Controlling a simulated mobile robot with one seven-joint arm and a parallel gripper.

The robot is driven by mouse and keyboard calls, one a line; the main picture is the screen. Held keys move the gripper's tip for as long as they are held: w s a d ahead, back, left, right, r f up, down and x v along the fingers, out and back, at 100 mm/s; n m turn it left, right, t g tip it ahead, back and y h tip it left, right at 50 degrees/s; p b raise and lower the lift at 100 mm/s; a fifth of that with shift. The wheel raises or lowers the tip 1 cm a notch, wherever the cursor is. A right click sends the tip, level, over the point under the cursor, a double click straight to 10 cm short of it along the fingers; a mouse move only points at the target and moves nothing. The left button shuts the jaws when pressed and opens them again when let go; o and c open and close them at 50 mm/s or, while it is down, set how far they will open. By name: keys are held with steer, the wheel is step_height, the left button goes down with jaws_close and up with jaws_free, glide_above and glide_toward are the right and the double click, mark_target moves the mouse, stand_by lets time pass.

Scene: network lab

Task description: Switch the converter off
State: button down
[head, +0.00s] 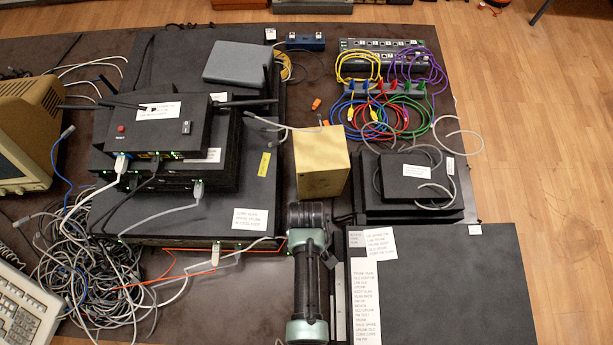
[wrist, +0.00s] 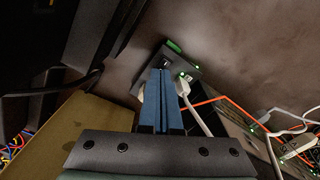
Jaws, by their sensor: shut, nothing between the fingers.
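The converter is most likely the small dark box (wrist: 186,64) in the wrist view, with a green label on one edge, a small green light and a white plug. An orange cable runs close to it. My gripper (wrist: 162,72) shows there as two blue fingers, shut together and empty. Their tips overlap the converter's near face in the picture. Whether they touch it, and how its switch stands, I cannot tell. In the head view my dark and green arm covers that spot, and I cannot make out the converter or the fingertips.
A yellow box (head: 320,172) stands just behind my arm; it also shows in the wrist view (wrist: 65,125). Stacked black network devices (head: 160,130) stand to the left, with tangled grey cables (head: 90,265) beside them. A large black case (head: 440,285) lies to the right.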

steer(key=shift+f+b, duration=0.4)
steer(key=shift+f, duration=0.1)
step_height(320, 180, up, 7)
steer(key=p, duration=0.7)
steer(key=shift+r, duration=0.1)
steer(key=shift+s, duration=0.1)
stand_by(0.7)
